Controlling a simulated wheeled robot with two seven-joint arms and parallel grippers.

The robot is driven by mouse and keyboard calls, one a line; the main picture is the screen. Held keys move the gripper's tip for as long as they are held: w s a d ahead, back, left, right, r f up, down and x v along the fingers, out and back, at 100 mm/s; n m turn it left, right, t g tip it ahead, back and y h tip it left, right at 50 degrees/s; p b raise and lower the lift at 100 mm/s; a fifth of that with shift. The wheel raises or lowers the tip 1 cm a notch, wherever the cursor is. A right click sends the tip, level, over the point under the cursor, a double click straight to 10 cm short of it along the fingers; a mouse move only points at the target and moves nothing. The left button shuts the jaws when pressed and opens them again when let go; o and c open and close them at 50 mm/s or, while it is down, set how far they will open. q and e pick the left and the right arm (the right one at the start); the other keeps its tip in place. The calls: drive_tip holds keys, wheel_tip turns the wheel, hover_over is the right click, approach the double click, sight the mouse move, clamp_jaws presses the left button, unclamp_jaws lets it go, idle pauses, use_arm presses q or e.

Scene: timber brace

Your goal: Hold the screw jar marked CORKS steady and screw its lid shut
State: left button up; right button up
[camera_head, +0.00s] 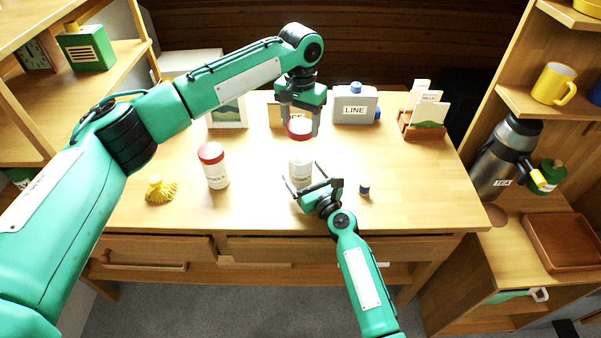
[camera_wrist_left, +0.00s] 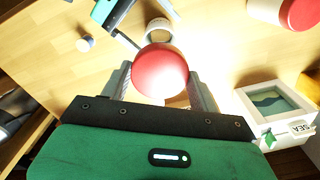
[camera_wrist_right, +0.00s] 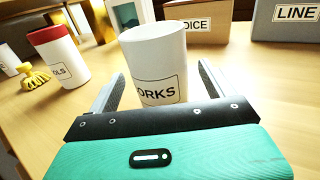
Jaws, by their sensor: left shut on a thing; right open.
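The white CORKS jar (camera_head: 300,172) stands upright and lidless on the table. In the right wrist view the jar (camera_wrist_right: 156,62) shows its label ending "ORKS". My right gripper (camera_head: 303,176) is open, its fingers on either side of the jar near its lower part; contact cannot be told. My left gripper (camera_head: 301,130) points down and is shut on a red lid (camera_head: 299,127), apart from and above the jar. In the left wrist view the round red lid (camera_wrist_left: 160,71) sits between the fingers, with the jar's rim (camera_wrist_left: 158,26) beyond it.
A second white jar with a red lid (camera_head: 214,168) stands to the left. A yellow brush (camera_head: 160,189) and a small blue-capped object (camera_head: 364,188) lie on either side. The LINE canister (camera_head: 355,106), a picture frame (camera_head: 228,114) and a card holder (camera_head: 424,126) stand behind.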

drive_tip(key=shift+x, duration=1.4)
drive_tip(key=shift+c, duration=0.5)
drive_tip(key=c, duration=1.4)
use_arm(q)
drive_tip(key=shift+f, duration=2.45)
drive_tip(key=shift+f, duration=0.1)
drive_tip(key=shift+f, duration=0.8)
drive_tip(key=shift+f, duration=0.55)
